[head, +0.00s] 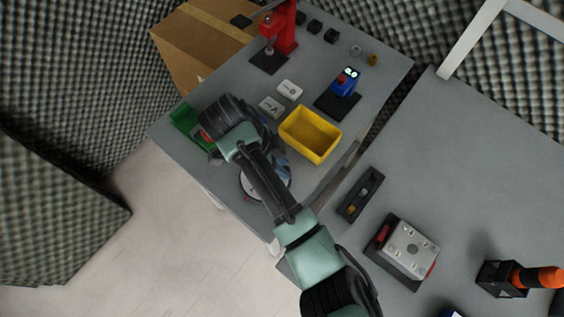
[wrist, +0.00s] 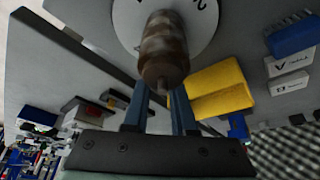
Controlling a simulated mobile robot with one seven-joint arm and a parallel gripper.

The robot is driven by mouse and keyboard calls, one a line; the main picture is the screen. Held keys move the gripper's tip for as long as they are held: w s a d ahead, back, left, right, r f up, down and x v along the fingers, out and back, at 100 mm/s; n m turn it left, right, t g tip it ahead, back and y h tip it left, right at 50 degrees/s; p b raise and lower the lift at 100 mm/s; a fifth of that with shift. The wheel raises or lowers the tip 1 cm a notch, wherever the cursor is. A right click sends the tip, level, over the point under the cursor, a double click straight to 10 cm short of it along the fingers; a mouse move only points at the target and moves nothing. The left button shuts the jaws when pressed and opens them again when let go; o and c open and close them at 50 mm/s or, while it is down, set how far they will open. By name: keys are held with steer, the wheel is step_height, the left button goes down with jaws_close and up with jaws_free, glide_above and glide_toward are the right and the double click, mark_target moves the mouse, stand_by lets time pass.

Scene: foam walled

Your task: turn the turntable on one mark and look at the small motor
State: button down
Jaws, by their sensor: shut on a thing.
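The turntable is a pale numbered disc, partly hidden under my arm in the head view (head: 250,187) and seen close in the wrist view (wrist: 203,25). A brownish, metallic cylinder that looks like the small motor (wrist: 163,48) stands out from the disc towards the wrist camera. It is hidden behind my arm in the head view. My gripper (wrist: 160,95) has its two blue fingers at the disc's near rim, close by the motor. The fingertips pass behind the motor, so the gripped part is hidden; it appears to be part of the turntable.
A yellow bin (head: 311,135) stands close to the turntable, with two white labelled boxes (head: 272,106) and a green tray (head: 184,117) nearby. A blue device (head: 346,82) and a red press (head: 284,32) stand farther back. A second table carries a grey-topped box (head: 411,248).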

steer(key=shift+a+r+n+p, duration=0.1)
steer(key=shift+n+p, duration=0.2)
steer(key=shift+p, duration=0.3)
